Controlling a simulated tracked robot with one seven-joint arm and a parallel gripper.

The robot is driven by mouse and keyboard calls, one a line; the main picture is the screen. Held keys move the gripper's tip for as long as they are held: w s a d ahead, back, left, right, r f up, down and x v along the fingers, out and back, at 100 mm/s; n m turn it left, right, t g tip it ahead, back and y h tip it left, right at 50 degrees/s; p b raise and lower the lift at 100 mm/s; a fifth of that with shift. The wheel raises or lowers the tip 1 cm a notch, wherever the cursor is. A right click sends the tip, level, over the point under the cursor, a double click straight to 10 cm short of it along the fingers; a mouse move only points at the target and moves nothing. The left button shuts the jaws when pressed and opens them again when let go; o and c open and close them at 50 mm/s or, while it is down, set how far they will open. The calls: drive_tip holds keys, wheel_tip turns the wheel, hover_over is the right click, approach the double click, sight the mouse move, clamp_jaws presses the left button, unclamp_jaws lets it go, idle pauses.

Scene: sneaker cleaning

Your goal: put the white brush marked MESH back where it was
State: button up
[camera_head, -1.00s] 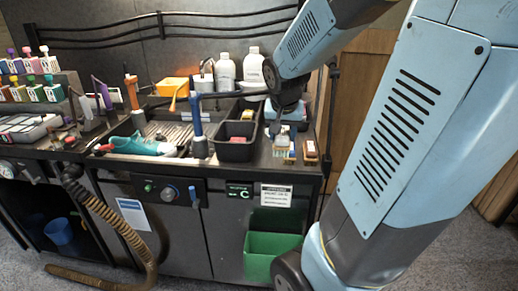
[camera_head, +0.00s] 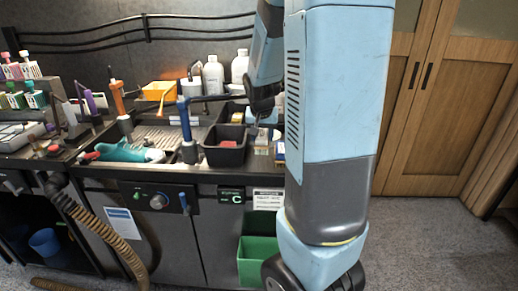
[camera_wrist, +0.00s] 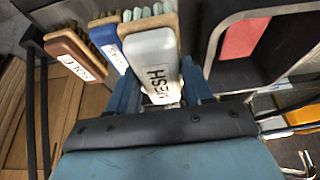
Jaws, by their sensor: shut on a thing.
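The white brush marked MESH (camera_wrist: 152,58) is between the two fingers of my gripper (camera_wrist: 165,92) in the wrist view. My gripper is shut on it. Its pale bristles show along the far side, with a wooden layer behind the white face. In the head view my gripper (camera_head: 259,121) is low over the right end of the bench, with the white brush (camera_head: 262,137) just under it. A blue brush (camera_wrist: 112,44) and a brown brush marked SOLE (camera_wrist: 72,57) stand in a row to its left. Whether the MESH brush touches a surface below is hidden.
A black bin (camera_head: 223,154) with a red block (camera_wrist: 243,38) is close beside the brush. A blue-handled upright tool (camera_head: 185,120) stands left of the bin. White bottles (camera_head: 213,76) stand behind. My arm covers the bench's right end.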

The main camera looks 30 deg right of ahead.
drive_tip(key=shift+w+d+f, duration=0.2)
drive_tip(key=shift+w+f, duration=0.35)
drive_tip(key=shift+f, duration=0.15)
drive_tip(key=shift+w+d+f, duration=0.25)
drive_tip(key=shift+w+f, duration=0.3)
drive_tip(key=shift+f, duration=0.2)
drive_tip(key=shift+w+d+f, duration=0.2)
drive_tip(key=shift+w+f, duration=0.35)
drive_tip(key=shift+f, duration=0.15)
drive_tip(key=shift+w+f, duration=0.1)
drive_tip(key=shift+f, duration=1.45)
drive_tip(key=o, duration=1.1)
drive_tip(key=shift+f, duration=0.1)
